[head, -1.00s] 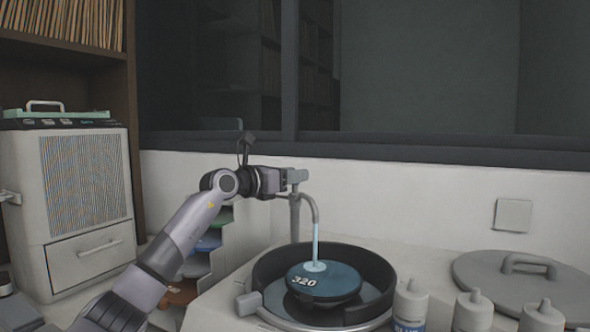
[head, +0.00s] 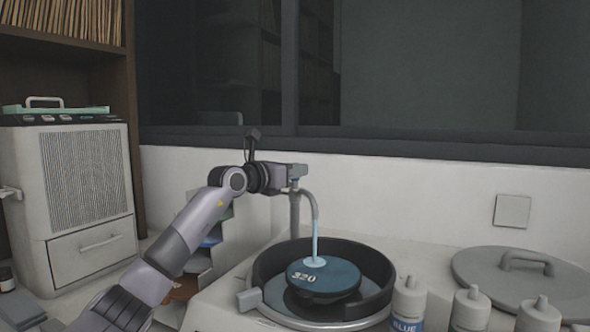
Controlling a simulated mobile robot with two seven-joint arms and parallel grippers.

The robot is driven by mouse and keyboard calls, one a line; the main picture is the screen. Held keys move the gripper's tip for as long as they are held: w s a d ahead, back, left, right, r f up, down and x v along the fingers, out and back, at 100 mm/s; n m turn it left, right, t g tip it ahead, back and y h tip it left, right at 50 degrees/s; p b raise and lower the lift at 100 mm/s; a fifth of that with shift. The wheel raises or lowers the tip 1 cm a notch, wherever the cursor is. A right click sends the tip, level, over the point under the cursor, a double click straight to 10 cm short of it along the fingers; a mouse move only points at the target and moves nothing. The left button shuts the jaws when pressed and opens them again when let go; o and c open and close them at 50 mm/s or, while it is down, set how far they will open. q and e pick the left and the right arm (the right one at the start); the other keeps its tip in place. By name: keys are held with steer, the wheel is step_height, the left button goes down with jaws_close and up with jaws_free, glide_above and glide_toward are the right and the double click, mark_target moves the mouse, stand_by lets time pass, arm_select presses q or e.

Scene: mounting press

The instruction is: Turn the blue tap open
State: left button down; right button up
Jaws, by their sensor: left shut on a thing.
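The tap (head: 308,194) stands behind the round black basin, with a grey curved spout. Its small blue-grey handle (head: 296,183) is at the top of the post, partly hidden by my left gripper. My left gripper (head: 297,171) is shut on the tap handle, reaching in from the left. A pale blue stream of water (head: 315,238) runs from the spout onto a dark blue disc (head: 324,277) marked 320. My right gripper is not in view.
The black basin (head: 385,270) surrounds the disc. Several white bottles (head: 408,301) stand at the front right. A grey lid (head: 480,265) lies on the counter at right. A white cabinet (head: 60,225) and stepped rack are at left.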

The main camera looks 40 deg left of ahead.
arm_select(q)
steer(key=shift+w+d+f+n+y, duration=0.15)
steer(key=shift+f+n+y, duration=0.15)
steer(key=shift+n+y, duration=0.35)
steer(key=shift+f+n+g+y+b, duration=0.15)
steer(key=shift+n+g+y+b, duration=0.25)
steer(key=shift+n+y+b, duration=0.75)
steer(key=shift+y+b, duration=0.35)
steer(key=shift+y, duration=0.65)
steer(key=c, duration=1.2)
jaws_free()
steer(key=shift+r, duration=0.2)
steer(key=shift+r, duration=0.1)
